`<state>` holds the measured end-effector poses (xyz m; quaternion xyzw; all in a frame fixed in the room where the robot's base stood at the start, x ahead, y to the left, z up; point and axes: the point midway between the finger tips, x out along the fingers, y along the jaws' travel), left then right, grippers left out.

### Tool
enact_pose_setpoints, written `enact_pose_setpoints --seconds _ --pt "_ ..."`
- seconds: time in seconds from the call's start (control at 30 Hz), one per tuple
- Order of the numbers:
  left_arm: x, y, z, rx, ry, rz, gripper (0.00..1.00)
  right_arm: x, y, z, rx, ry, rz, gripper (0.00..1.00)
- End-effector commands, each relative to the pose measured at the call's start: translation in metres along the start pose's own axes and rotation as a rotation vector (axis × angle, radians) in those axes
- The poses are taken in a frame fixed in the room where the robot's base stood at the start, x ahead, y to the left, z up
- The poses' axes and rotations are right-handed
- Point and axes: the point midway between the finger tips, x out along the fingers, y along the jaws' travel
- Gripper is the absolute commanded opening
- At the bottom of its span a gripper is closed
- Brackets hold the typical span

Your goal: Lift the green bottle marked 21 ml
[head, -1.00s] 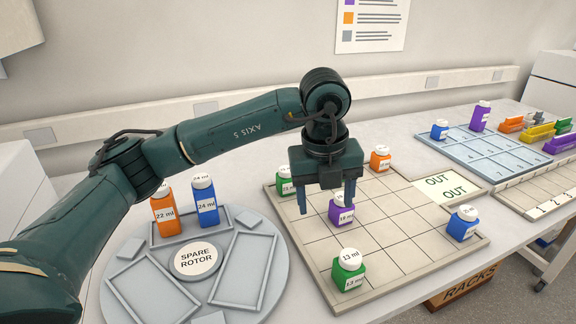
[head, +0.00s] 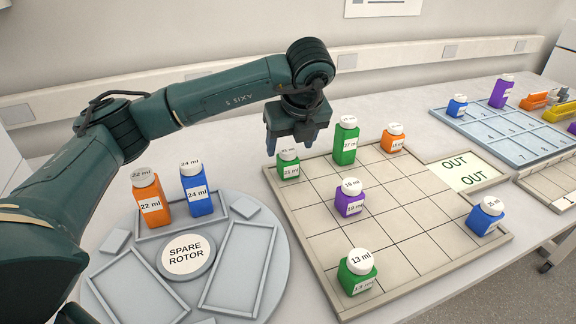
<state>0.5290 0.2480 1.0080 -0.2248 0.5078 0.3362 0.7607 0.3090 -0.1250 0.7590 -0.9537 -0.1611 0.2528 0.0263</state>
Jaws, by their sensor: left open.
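The green bottle marked 21 ml (head: 288,171) stands upright with a white cap at the back left corner of the gridded board (head: 305,213). Its label is small but seems to read 21 ml. My left gripper (head: 297,148) is open and empty, pointing down just above and around the height of this bottle's cap. I cannot tell whether the fingers are around the cap or behind it. A taller green bottle marked 27 ml (head: 345,146) stands to its right, and a green bottle marked 13 ml (head: 357,277) stands at the front. My right gripper is not in view.
A purple bottle (head: 349,203), an orange bottle (head: 392,142) and a blue bottle (head: 485,220) also stand on the board. The spare rotor (head: 228,285) at left holds an orange bottle (head: 150,204) and a blue bottle (head: 196,194). A blue tray (head: 447,122) lies at right.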

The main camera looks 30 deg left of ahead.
Motion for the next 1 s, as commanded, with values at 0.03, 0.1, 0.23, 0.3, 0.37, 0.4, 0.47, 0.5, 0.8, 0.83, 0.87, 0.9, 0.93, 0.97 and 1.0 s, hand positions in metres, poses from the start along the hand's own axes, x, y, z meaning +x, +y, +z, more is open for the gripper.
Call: enact_pose_setpoints --seconds 0.03,0.1,0.23,0.3,0.37,0.4,0.47,0.5,0.8,0.83,0.87,0.9,0.93,0.97,1.0 --pt "0.004 0.001 0.000 0.000 0.001 0.004 0.64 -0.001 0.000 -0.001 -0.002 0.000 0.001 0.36" --pt "0.013 0.001 -0.001 0.000 0.001 0.004 0.64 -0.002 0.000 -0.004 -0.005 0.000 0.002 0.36" --pt "0.034 0.001 -0.003 0.000 0.002 0.004 0.64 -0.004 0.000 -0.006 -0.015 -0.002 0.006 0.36" --pt "0.043 0.001 -0.003 0.000 0.002 0.003 0.64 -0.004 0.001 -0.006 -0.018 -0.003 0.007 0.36" --pt "0.048 0.001 -0.004 0.001 0.002 0.002 0.64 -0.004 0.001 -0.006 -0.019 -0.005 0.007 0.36" --pt "0.050 0.001 -0.004 0.001 0.002 0.002 0.64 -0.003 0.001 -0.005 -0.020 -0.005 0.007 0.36" --pt "0.051 0.001 -0.004 0.001 0.002 0.001 0.64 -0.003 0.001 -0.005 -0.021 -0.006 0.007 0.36" --pt "0.052 0.001 -0.004 0.001 0.002 0.000 0.64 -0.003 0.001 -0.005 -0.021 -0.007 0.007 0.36" --pt "0.051 0.001 -0.004 0.001 0.002 0.000 0.51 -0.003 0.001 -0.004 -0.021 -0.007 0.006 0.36" --pt "0.051 0.001 -0.004 0.001 0.002 0.000 0.48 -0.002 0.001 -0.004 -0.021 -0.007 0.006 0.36" --pt "0.051 0.001 -0.004 0.001 0.002 0.000 0.46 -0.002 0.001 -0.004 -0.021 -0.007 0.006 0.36" --pt "0.051 0.001 -0.004 0.001 0.002 0.000 0.42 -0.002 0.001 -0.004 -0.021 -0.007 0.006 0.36" --pt "0.051 0.001 -0.004 0.001 0.002 0.000 0.40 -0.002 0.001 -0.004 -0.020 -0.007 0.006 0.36" --pt "0.051 0.001 -0.004 0.001 0.002 0.000 0.37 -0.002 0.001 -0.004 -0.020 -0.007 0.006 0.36" --pt "0.051 0.001 -0.004 0.001 0.002 0.000 0.34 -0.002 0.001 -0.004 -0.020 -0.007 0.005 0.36"
